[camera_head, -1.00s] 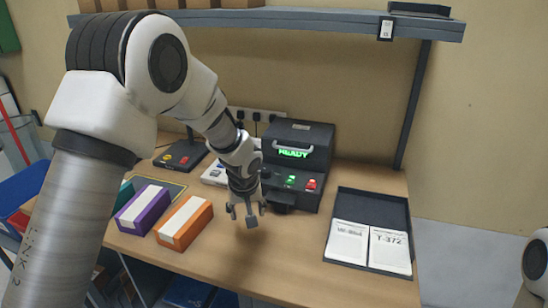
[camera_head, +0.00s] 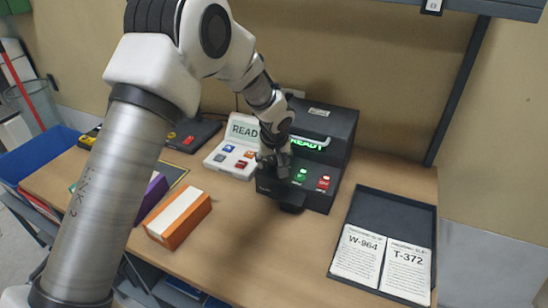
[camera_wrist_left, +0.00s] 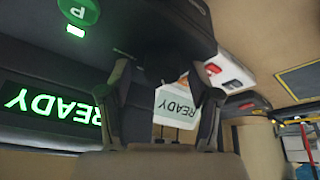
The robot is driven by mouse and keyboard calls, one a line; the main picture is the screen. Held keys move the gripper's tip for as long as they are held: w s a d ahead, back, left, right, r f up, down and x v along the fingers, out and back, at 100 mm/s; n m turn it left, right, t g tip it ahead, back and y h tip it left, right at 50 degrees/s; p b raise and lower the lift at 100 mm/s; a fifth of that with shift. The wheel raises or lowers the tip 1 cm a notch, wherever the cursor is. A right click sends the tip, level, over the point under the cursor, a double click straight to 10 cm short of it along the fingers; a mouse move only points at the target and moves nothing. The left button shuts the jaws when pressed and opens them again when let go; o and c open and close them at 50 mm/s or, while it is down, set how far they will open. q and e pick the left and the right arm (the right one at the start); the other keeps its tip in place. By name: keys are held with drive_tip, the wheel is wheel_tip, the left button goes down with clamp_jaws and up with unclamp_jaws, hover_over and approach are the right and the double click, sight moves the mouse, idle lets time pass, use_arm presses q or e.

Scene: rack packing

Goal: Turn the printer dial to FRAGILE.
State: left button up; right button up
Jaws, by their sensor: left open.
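The dark printer (camera_head: 338,125) stands at the back of the table, with a green READY display (camera_head: 308,144). Its front panel has a green button (camera_head: 300,175) and a red button (camera_head: 323,183). My left gripper (camera_head: 274,170) is at the left part of that panel, pointing down, with its fingers apart. The dial and its labels are not clearly visible; my gripper covers that part of the panel. In the left wrist view, the open fingers (camera_wrist_left: 163,105) stand close to the dark printer surface, beside the READY display (camera_wrist_left: 48,105). Contact cannot be told. My right gripper is out of view.
A white panel with coloured buttons (camera_head: 230,160) and a READY sign (camera_head: 242,128) stands left of the printer. An orange box (camera_head: 178,220) lies front left, a purple box (camera_head: 152,195) beside it. A black tray (camera_head: 393,208) holds papers at right. The middle front is clear.

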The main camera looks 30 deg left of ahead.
use_arm(q)
drive_tip(key=shift+s+r, duration=0.15)
drive_tip(key=shift+s, duration=0.05)
drive_tip(key=shift+s+r, duration=0.1)
drive_tip(key=shift+s, duration=0.05)
drive_tip(key=shift+c, duration=1.3)
drive_tip(key=c, duration=0.9)
